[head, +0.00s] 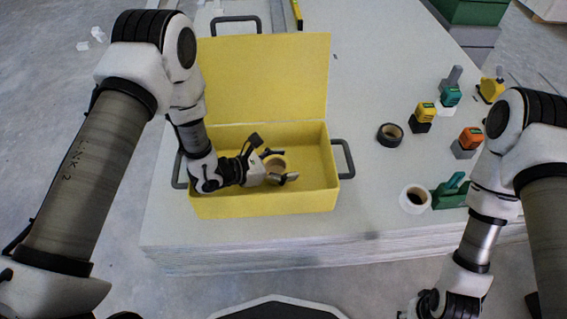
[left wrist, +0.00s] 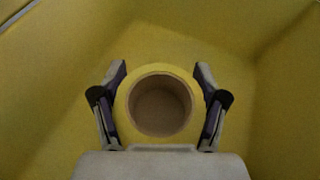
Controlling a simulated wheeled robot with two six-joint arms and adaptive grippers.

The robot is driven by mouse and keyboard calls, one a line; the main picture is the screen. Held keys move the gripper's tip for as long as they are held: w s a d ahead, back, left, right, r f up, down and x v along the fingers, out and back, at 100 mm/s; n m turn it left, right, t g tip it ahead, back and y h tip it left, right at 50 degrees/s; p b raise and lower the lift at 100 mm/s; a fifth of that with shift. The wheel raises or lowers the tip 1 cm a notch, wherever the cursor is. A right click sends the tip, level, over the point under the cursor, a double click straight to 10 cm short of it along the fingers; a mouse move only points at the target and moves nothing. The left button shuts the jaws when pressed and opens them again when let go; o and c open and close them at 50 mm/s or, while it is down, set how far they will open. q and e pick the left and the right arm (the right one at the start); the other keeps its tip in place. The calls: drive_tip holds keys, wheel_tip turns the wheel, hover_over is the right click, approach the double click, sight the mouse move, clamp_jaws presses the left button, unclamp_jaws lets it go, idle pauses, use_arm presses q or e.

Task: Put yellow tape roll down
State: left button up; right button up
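The yellow tape roll (left wrist: 122,108) with a brown core sits between the two fingers of my left gripper (left wrist: 160,85) in the left wrist view. The fingers press close on both its sides. In the head view the tape roll (head: 274,161) and my left gripper (head: 272,163) are inside the open yellow toolbox (head: 265,205). I cannot tell whether the roll touches the box floor. My right gripper (head: 425,308) is at the bottom edge of the head view, mostly cut off, and its fingers cannot be made out.
The toolbox lid (head: 265,75) stands up at the back. On the panel stack (head: 370,215), a black tape roll (head: 390,134), a white tape roll (head: 415,198), a green tool (head: 452,190) and several coloured tools stand to the right. The panel is clear between box and tools.

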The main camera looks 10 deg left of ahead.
use_arm(q)
drive_tip(key=o, duration=0.4)
drive_tip(key=shift+r, duration=0.1)
drive_tip(key=shift+s+a+r+p, duration=0.1)
drive_tip(key=shift+a+r+p, duration=0.1)
drive_tip(key=shift+r+p, duration=0.25)
drive_tip(key=shift+s+a+r+p, duration=0.1)
drive_tip(key=shift+a+r+p, duration=0.1)
drive_tip(key=shift+r+p, duration=0.2)
drive_tip(key=p+v, duration=0.2)
drive_tip(key=v, duration=0.4)
drive_tip(key=shift+s, duration=0.15)
drive_tip(key=shift+s+a, duration=0.1)
drive_tip(key=shift+a, duration=0.05)
